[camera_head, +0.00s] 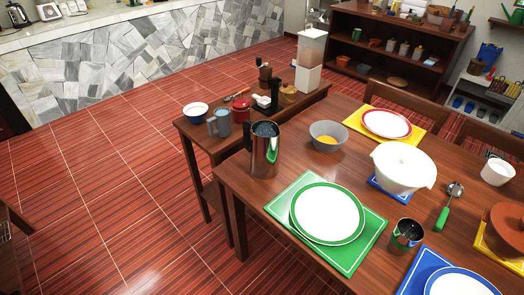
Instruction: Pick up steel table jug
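A tall steel jug (264,152) stands upright near the left corner of the dining table (236,182). A shorter steel cup (406,236) stands nearer the front of the table. Neither of my grippers is in view, and nothing is touching the jug.
A grey bowl (329,131) stands right of the jug. A green placemat (368,240) with a white plate (327,212) lies in front. A small side table (197,134) with mugs adjoins behind. The tiled floor (110,190) at left is mostly clear.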

